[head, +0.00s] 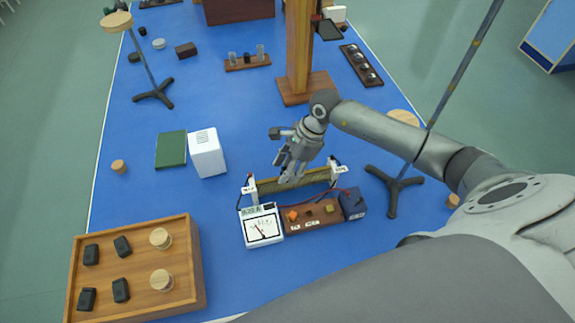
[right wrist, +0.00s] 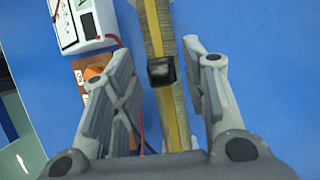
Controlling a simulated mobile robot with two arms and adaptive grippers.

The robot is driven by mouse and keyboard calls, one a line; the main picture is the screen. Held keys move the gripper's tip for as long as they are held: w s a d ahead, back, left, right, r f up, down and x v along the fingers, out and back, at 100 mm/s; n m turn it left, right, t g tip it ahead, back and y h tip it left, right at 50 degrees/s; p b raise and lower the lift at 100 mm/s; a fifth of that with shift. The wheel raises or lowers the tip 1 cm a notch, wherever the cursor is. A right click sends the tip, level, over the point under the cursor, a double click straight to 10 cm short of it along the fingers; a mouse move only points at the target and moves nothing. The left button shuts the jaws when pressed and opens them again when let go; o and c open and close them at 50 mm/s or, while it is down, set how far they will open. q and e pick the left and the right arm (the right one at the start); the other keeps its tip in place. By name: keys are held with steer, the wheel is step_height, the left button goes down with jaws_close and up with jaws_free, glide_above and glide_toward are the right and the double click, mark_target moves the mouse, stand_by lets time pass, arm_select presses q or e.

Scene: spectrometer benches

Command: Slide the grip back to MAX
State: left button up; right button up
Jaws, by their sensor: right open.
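A slide rheostat (head: 318,177) with a long yellow-brown coil stands between two white end posts on the blue bench. Its coil (right wrist: 151,22) runs lengthwise through the right wrist view. The dark square grip (right wrist: 161,71) sits on the coil, between my fingers and a little ahead of the palm. My right gripper (head: 288,172) is over the coil, pointing down, and hides the grip in the head view. In the right wrist view my right gripper (right wrist: 160,68) is open, with a gap on both sides of the grip. The end labels are too small to read. My left gripper is not in view.
A white needle meter (head: 263,228), a brown terminal board (head: 298,225) and a dark blue box (head: 352,203) stand just in front of the rheostat, with wires. A white box (head: 207,153) is to the left. A stand foot (head: 394,182) is close on the right.

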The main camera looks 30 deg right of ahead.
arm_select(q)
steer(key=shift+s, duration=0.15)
arm_select(e)
steer(key=shift+c, duration=0.6)
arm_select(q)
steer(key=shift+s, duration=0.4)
arm_select(e)
jaws_close()
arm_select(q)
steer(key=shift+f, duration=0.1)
arm_select(e)
steer(key=a+b, duration=0.1)
steer(key=a, duration=0.1)
steer(key=w+a+b, duration=0.1)
steer(key=a, duration=0.1)
steer(key=w+a+b, duration=0.1)
steer(key=a, duration=0.1)
steer(key=shift+a+f, duration=0.1)
steer(key=shift+a, duration=0.15)
steer(key=shift+a+b, duration=0.25)
steer(key=shift+b, duration=0.05)
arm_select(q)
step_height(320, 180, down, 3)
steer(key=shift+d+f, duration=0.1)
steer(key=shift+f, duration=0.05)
arm_select(e)
steer(key=shift+s+d, duration=0.1)
steer(key=shift+s, duration=0.05)
